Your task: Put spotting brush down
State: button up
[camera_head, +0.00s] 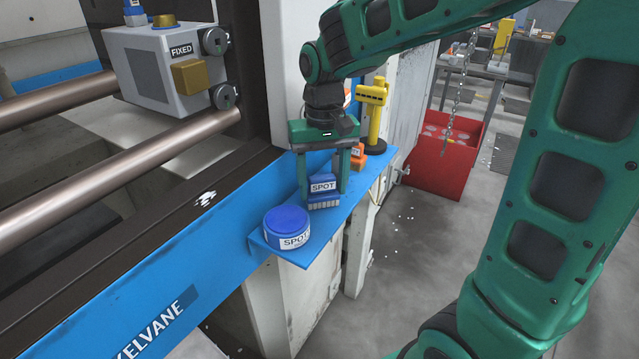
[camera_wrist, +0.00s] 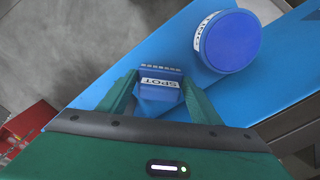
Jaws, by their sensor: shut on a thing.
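The spotting brush (camera_head: 322,193) is blue with a white SPOT label and pale bristles along its lower edge. My gripper (camera_head: 322,188) is shut on it, with one green finger on each side, pointing down at the blue shelf (camera_head: 283,249). In the wrist view the brush (camera_wrist: 161,90) sits between the two fingertips (camera_wrist: 160,92), bristles toward the top of the picture. The brush is over the shelf; whether its bristles touch the surface I cannot tell.
A yellow tool (camera_head: 371,117) stands upright at the shelf's back end, with an orange item (camera_head: 357,156) beside it. A red bin (camera_head: 448,153) is on the floor to the right. The machine's rails and FIXED block (camera_head: 165,68) are on the left.

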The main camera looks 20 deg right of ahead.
aim_at(323, 179)
jog(key=o, duration=1.2)
jog(key=shift+f, duration=0.1)
notch_tip(323, 179, up, 12)
jog(key=s+d+f+m, duration=0.1)
jog(key=s+d+f, duration=0.3)
jog(key=s, duration=0.3)
jog(key=s+d+f+m, duration=0.2)
jog(key=s+d+f, duration=0.3)
jog(key=s+d, duration=0.2)
jog(key=s+d+f+m, duration=0.1)
jog(key=s+d+f, duration=0.3)
jog(key=s, duration=0.5)
jog(key=shift+d+f+m, duration=0.25)
jog(key=shift+d+m, duration=0.05)
jog(key=shift+d, duration=0.8)
